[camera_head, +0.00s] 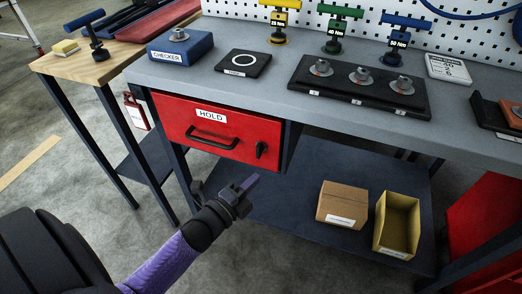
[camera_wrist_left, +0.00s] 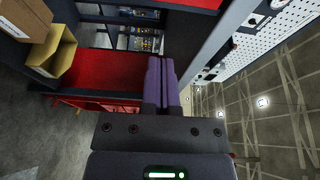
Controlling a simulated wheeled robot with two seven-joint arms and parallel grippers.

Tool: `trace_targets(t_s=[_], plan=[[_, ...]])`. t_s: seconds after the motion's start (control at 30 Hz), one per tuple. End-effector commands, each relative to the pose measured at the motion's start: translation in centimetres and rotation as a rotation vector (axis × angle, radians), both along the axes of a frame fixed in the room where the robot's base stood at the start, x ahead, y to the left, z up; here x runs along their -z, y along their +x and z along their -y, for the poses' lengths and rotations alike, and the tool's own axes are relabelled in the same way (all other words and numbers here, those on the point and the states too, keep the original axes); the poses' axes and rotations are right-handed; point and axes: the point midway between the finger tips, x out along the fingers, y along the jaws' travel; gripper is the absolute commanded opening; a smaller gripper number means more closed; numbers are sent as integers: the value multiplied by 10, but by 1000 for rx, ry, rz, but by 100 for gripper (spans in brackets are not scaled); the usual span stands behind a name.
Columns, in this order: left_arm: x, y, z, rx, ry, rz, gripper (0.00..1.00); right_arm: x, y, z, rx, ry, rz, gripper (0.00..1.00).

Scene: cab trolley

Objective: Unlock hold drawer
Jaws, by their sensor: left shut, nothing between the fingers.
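The red hold drawer (camera_head: 225,122) sits under the grey bench top and looks shut. It has a white HOLD label (camera_head: 211,115), a black bar handle (camera_head: 212,138) and a dark lock knob or key (camera_head: 261,150) at its lower right. My left gripper (camera_head: 251,182) is below and in front of the drawer, apart from the lock and handle. Its purple fingers (camera_wrist_left: 161,82) are together and empty in the left wrist view. The drawer front cannot be made out in the left wrist view. My right gripper is not in view.
The bench top (camera_head: 225,80) overhangs the drawer. A lower shelf (camera_head: 285,215) carries a cardboard box (camera_head: 343,203) and a yellow bin (camera_head: 397,225). A red padlock-like tag (camera_head: 136,112) hangs left of the drawer. Space before the drawer is clear except for my arm.

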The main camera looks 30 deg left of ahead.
Motion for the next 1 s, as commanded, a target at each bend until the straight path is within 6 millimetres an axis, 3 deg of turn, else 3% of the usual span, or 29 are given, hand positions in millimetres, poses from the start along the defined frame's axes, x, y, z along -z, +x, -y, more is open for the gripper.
trace_targets(t_s=[0.47, 0.7, 1.0], plan=[[5, 98, 10, 0, 0, -1, 0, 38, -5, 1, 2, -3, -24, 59], [2, 86, -25, 0, 1, -3, 0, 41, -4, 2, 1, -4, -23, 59], [0, 84, -30, 0, -1, -1, 0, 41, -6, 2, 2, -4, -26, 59]])
